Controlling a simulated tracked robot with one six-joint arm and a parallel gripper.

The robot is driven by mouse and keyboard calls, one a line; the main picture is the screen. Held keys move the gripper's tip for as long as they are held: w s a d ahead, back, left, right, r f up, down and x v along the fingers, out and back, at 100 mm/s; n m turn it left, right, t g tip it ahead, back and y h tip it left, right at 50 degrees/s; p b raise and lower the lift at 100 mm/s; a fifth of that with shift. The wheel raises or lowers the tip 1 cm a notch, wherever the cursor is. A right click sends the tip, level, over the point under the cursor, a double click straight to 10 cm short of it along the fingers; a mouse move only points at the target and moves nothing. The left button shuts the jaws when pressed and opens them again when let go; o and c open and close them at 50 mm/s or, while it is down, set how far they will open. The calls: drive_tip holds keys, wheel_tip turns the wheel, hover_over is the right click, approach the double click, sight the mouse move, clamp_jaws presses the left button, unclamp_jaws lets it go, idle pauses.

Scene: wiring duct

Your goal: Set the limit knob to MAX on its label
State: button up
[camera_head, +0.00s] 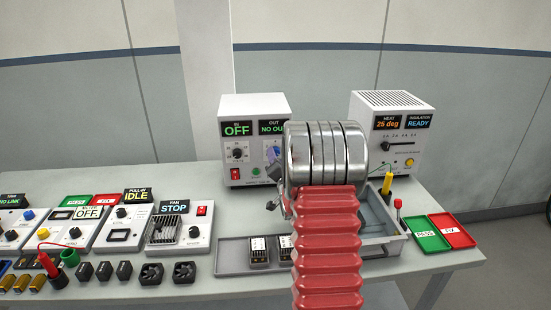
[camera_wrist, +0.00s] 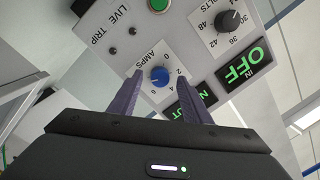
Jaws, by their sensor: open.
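A white supply box (camera_head: 238,105) stands at the back of the bench, its right part hidden by my arm. Its face fills the wrist view, turned over. There a blue knob (camera_wrist: 160,77) sits on a white scale marked AMPS, and a black knob (camera_wrist: 230,21) sits on a VOLTS scale. I see no LIMIT or MAX lettering, so I cannot tell which knob is the limit knob. My gripper (camera_wrist: 161,76) is open, its purple fingers on either side of the blue knob in the picture. I cannot tell whether they touch it.
Beside the knobs are an IN display reading OFF (camera_wrist: 244,65), a partly covered second display (camera_wrist: 190,103) and a green button (camera_wrist: 158,4). A grey tray (camera_head: 232,257) and small instruments line the bench.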

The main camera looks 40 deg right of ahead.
drive_tip(key=shift+w+d, duration=0.35)
drive_tip(key=shift+w, duration=0.25)
drive_tip(key=c, duration=1)
drive_tip(key=shift+c, duration=0.2)
